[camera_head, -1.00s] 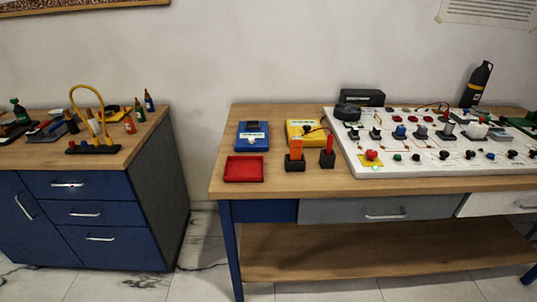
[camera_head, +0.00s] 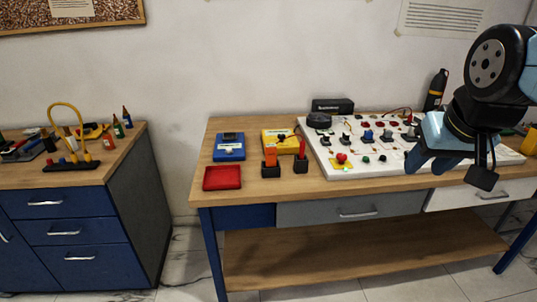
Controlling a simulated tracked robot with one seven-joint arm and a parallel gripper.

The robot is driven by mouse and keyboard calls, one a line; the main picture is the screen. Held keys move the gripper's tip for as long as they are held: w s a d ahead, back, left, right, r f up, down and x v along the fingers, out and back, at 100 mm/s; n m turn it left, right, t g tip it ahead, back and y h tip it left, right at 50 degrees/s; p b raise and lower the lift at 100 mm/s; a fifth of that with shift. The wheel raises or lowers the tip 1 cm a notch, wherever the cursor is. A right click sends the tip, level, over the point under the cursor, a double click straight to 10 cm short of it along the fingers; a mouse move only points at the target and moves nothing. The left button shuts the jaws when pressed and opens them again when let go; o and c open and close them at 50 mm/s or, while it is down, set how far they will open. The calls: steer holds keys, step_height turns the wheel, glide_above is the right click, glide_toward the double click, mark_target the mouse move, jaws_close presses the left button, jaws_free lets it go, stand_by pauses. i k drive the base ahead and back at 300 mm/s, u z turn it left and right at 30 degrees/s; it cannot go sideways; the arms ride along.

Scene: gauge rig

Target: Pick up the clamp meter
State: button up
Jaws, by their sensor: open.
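I cannot tell for sure which thing is the clamp meter. An orange item (camera_head: 270,155) stands upright in a black block (camera_head: 271,171) on the right bench and is too small to identify. A blue device (camera_head: 229,147) with a pale front lies to its left. A yellow device (camera_head: 278,142) with a dark knob and a lead lies just behind it. My gripper (camera_head: 430,168) is at the right, in front of the white panel, its blue fingers apart and pointing down to the left. It is well away from these devices, and I see nothing held.
A red tray (camera_head: 222,178) lies at the bench's front left. A red probe (camera_head: 302,148) stands in another black block. The white panel (camera_head: 325,160) with knobs fills the bench's right side. The left cabinet (camera_head: 80,176) holds bottles and a yellow hoop (camera_head: 67,104). A gap separates cabinet and bench.

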mark_target(271, 149)
steer(key=i, duration=0.9)
steer(key=z, duration=0.05)
